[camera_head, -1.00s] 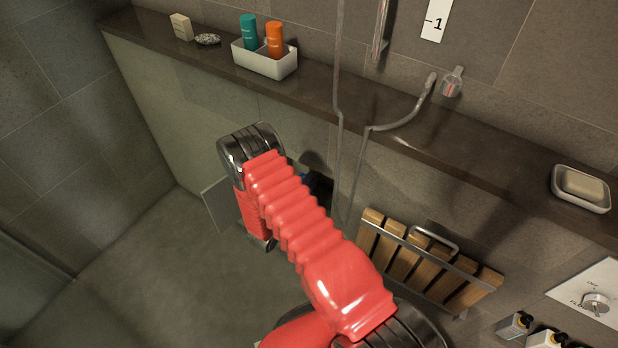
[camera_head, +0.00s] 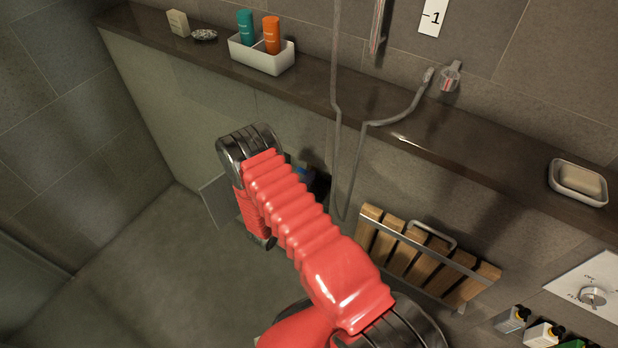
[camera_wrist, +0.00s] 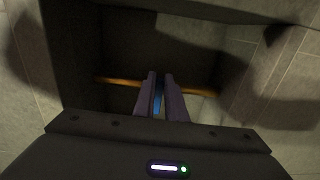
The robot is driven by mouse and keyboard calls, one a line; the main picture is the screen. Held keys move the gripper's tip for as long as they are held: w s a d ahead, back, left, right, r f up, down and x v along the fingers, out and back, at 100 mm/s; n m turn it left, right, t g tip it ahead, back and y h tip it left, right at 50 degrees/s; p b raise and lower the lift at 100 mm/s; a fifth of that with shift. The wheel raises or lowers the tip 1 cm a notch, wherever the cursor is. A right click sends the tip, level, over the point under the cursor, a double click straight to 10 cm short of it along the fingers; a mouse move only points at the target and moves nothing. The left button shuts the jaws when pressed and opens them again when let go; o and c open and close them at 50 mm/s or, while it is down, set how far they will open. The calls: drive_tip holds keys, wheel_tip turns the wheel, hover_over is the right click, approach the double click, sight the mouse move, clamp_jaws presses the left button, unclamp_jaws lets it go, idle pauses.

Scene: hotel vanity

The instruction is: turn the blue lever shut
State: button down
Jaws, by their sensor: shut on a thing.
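The blue lever (camera_wrist: 159,98) shows as a narrow blue strip between the two fingers of my gripper (camera_wrist: 160,79) in the wrist view. The fingers are close together and shut on it. An orange-brown pipe (camera_wrist: 118,82) runs across behind the fingers, inside a dark recess in the wall. In the head view a small patch of blue (camera_head: 303,173) shows just past my red arm. My arm hides the gripper and most of the recess there, so the lever's full angle cannot be told.
A grey panel (camera_head: 214,200) stands out from the wall beside the recess. A hose (camera_head: 337,120) hangs to the right of it. A slatted wooden seat (camera_head: 425,262) is folded at the right. The ledge above holds a white caddy (camera_head: 262,56) and a soap dish (camera_head: 578,184).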

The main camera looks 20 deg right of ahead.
drive_tip(key=shift+w+a+r, duration=0.15)
drive_tip(key=shift+w+a, duration=0.05)
drive_tip(key=shift+w, duration=0.05)
drive_tip(key=c, duration=2.2)
unclamp_jaws()
drive_tip(key=o, duration=0.4)
drive_tip(key=shift+s+d, duration=0.15)
drive_tip(key=shift+s, duration=0.1)
drive_tip(key=v, duration=1.3)
drive_tip(key=shift+a, duration=0.3)
drive_tip(key=shift+s, duration=0.15)
